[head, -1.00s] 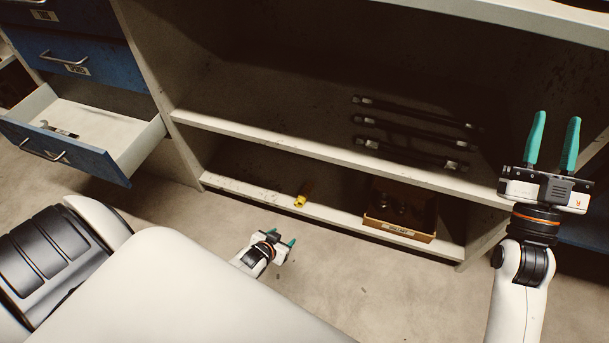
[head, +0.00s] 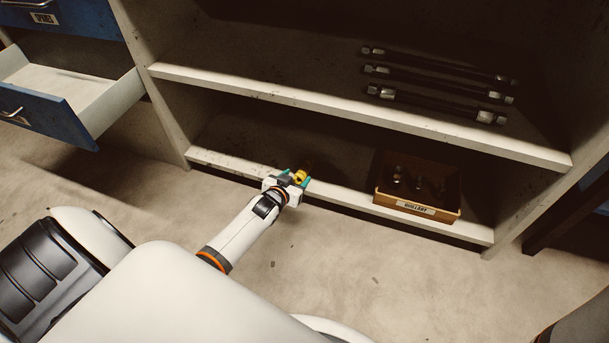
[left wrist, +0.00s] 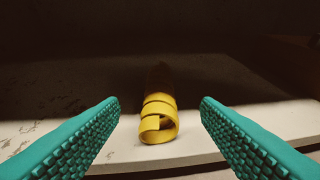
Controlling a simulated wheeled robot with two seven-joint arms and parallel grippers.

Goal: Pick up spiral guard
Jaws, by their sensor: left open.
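The spiral guard (head: 300,176) is a yellow coiled tube. It lies on the bottom shelf (head: 352,203) with its near end at the shelf's front edge. In the left wrist view the guard (left wrist: 158,118) lies lengthwise away from me, and its far end fades into shadow. My left gripper (head: 293,178) has reached the shelf's front edge at the guard. Its teal fingers are open, one on each side of the guard, with a gap on both sides in the left wrist view (left wrist: 158,135). My right gripper is out of view.
A box of fittings (head: 418,188) stands on the bottom shelf to the right. Several dark hoses (head: 440,88) lie on the middle shelf (head: 350,113) above. An open blue drawer (head: 62,115) is at the left.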

